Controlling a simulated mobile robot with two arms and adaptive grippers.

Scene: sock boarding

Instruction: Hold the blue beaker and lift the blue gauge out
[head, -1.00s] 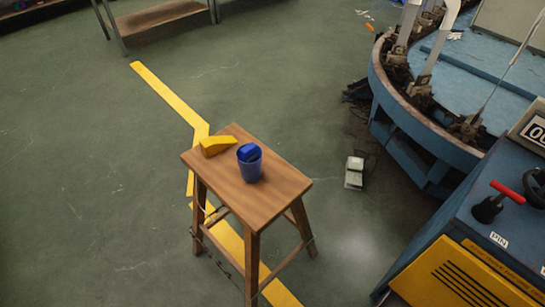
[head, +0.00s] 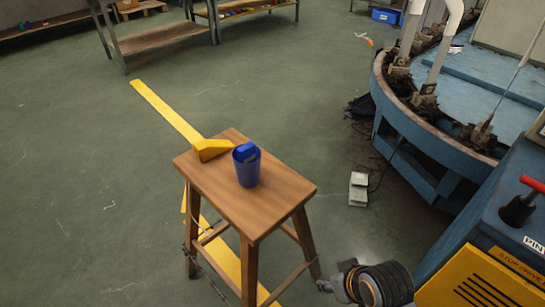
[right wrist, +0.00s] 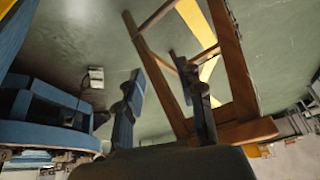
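The blue beaker (head: 247,174) stands upright on the wooden stool (head: 212,181), near the middle of its seat. The blue gauge (head: 245,152) sits in the beaker, with its top showing above the rim and its lower part hidden. My right gripper (head: 326,286) is low at the right of the stool, apart from the beaker. In the right wrist view its two fingers (right wrist: 163,92) are spread with nothing between them, and the stool's legs show beyond. My left gripper is in neither current view.
A yellow wedge-shaped block (head: 213,149) lies at the stool's back edge. A blue and yellow machine (head: 490,270) and a round blue machine (head: 405,150) stand to the right. A small grey box (head: 358,189) is on the floor.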

